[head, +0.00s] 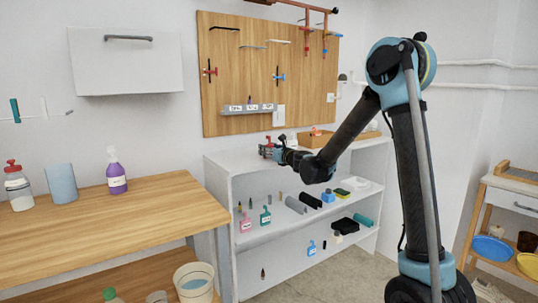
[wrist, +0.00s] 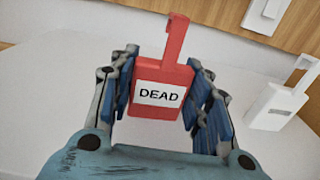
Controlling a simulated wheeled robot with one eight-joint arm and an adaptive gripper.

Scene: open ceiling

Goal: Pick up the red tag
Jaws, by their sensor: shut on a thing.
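The red tag (wrist: 161,74) has a hook at its top and a white label reading "DEAD". It is upright between the two blue-padded fingers of my gripper (wrist: 163,100), which are shut on it from both sides. In the head view my gripper (head: 277,151) is at the left part of the white shelf's top, with a bit of red (head: 266,150) at its fingers. From these views I cannot tell whether the tag's lower edge touches the surface.
A white tag (wrist: 278,103) stands to the right in the wrist view. The white shelf unit (head: 221,180) holds small items on its lower levels. A wooden pegboard (head: 225,60) is behind it. A wooden table (head: 120,208) with bottles stands left.

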